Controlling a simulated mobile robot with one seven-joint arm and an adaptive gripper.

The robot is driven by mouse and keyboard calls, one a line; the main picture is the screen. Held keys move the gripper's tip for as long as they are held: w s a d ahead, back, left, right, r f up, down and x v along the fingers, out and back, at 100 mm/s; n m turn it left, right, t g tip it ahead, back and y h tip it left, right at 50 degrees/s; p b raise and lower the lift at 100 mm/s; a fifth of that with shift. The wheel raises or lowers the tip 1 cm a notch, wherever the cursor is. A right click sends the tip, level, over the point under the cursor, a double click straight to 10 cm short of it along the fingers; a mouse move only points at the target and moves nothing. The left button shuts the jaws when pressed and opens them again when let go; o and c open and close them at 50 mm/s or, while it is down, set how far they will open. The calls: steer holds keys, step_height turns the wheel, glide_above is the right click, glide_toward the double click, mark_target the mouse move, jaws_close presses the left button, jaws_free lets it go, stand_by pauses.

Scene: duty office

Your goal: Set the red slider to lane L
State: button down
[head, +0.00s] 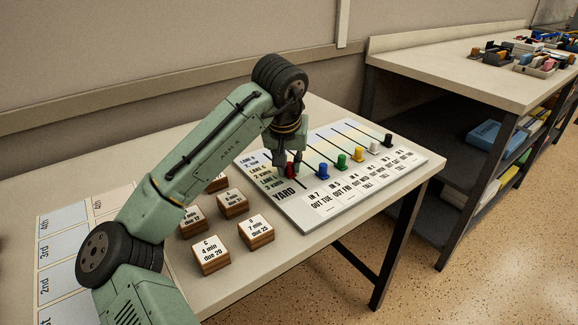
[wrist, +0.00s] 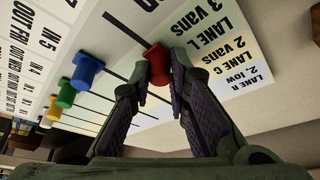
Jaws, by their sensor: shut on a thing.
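The lane L label (wrist: 208,38) is beside the right finger; the lane C and lane R labels follow further along. The slider's black groove runs beyond it towards the upper left. Its exact alignment with lane L is unclear.
Blue (head: 323,170), green (head: 342,161), yellow (head: 359,154), white (head: 373,147) and black (head: 388,140) sliders stand in a row at their grooves' near ends. Several labelled wooden blocks (head: 211,259) lie left of the board. A second bench (head: 450,77) stands behind right.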

steer(key=shift+w+a, duration=0.1)
steer(key=c, duration=1.5)
jaws_free()
steer(key=shift+c, duration=0.2)
steer(key=v, duration=1.2)
